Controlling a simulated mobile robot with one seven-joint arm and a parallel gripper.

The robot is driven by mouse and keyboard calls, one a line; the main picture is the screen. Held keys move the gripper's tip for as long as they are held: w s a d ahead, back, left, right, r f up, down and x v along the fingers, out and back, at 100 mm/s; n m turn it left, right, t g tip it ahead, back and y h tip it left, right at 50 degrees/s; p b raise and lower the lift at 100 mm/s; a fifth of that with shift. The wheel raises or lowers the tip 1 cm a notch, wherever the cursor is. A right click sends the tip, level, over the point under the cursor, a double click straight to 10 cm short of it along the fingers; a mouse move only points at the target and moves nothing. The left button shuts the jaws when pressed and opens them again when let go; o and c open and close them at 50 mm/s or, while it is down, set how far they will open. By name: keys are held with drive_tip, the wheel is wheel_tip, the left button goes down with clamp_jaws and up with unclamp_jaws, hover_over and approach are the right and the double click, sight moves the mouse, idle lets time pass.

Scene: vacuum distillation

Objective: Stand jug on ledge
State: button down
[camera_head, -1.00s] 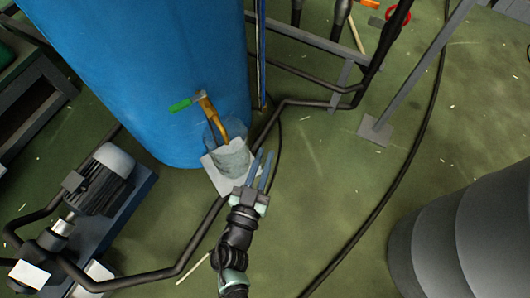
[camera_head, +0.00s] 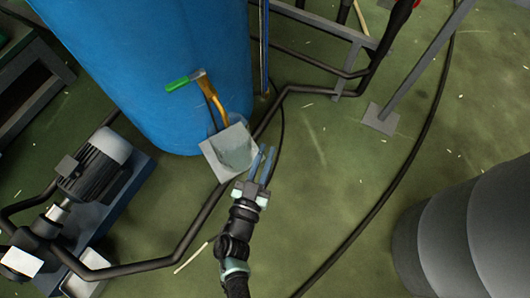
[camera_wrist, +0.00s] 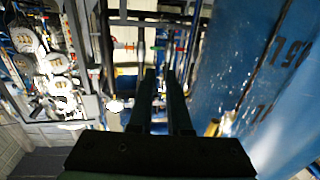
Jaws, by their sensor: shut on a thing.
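The jug (camera_head: 237,153) is a clear, see-through vessel in the head view, over the pale square ledge (camera_head: 210,150) in front of the blue tank. My gripper (camera_head: 266,151) is at the jug's right side, its two blue-grey fingers close together and shut on the jug. The exact grip is hard to see. I cannot tell whether the jug touches the ledge. In the wrist view the fingers (camera_wrist: 160,76) point away with a narrow gap, and the jug is not clearly visible.
A brass tap (camera_head: 213,97) with a green handle (camera_head: 177,85) sticks out of the blue tank (camera_head: 165,60) just above the jug. Dark pipes (camera_head: 205,215) run below the ledge. A motor pump (camera_head: 95,165) stands at left, and a grey drum (camera_head: 480,235) at lower right.

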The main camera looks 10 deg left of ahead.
drive_tip(key=shift+f+b, duration=0.6)
drive_tip(key=shift+b, duration=0.2)
drive_tip(key=c, duration=0.8)
unclamp_jaws()
drive_tip(key=shift+s, duration=0.1)
